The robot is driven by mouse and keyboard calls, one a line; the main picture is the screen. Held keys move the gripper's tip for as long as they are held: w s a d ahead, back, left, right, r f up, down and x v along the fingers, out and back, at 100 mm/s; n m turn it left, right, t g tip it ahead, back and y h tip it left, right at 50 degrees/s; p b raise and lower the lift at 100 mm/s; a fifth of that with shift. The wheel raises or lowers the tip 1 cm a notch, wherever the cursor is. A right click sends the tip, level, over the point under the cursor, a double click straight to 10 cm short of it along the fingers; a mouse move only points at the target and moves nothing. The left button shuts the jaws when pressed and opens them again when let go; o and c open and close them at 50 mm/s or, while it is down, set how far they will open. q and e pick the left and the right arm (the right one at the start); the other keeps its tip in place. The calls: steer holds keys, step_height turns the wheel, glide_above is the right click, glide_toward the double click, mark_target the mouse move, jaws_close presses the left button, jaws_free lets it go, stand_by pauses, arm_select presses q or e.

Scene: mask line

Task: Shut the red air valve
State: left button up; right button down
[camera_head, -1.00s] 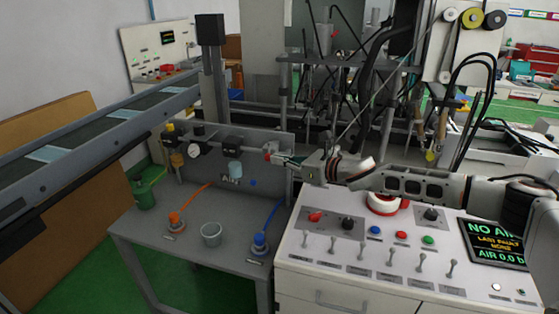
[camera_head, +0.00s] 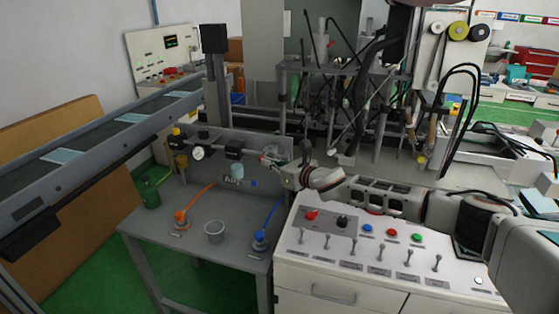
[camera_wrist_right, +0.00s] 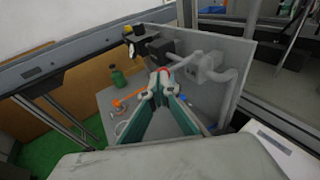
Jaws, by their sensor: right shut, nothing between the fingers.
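The red air valve (camera_wrist_right: 163,69) shows as a small red part just beyond my right fingertips in the right wrist view. It sits on the pipework of the grey air panel (camera_head: 212,176). My right gripper (camera_head: 266,158) is at the right end of this pipework in the head view and largely hides the valve there. Its teal fingers (camera_wrist_right: 162,88) are shut with nothing between them. I cannot tell whether the tips touch the valve. My left gripper is not in view.
A grey bench (camera_head: 190,241) carries a green bottle (camera_head: 150,192), an orange-hose fitting (camera_head: 181,221), a grey cup (camera_head: 214,231) and a blue-hose fitting (camera_head: 260,241). The white control console (camera_head: 330,266) with switches lies under my right arm. A conveyor (camera_head: 100,135) runs at left.

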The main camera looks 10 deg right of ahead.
steer(key=shift+s, duration=0.1)
steer(key=v, duration=1.2)
steer(key=s+a+f+m+g+y, duration=0.2)
steer(key=s+a+f+m, duration=1.3)
steer(key=m, duration=0.1)
steer(key=s+d+f+m+h, duration=0.3)
steer(key=s+d+f+m, duration=0.3)
steer(key=s+f+m, duration=0.3)
steer(key=s+d+f+m+g+h, duration=0.1)
steer(key=s+d+f+m+h, duration=0.2)
steer(key=s+d+f+m, duration=0.4)
steer(key=s+f+m, duration=0.1)
steer(key=s+m, duration=0.4)
steer(key=s, duration=0.1)
steer(key=shift+f+h, duration=0.3)
steer(key=shift+f, duration=0.1)
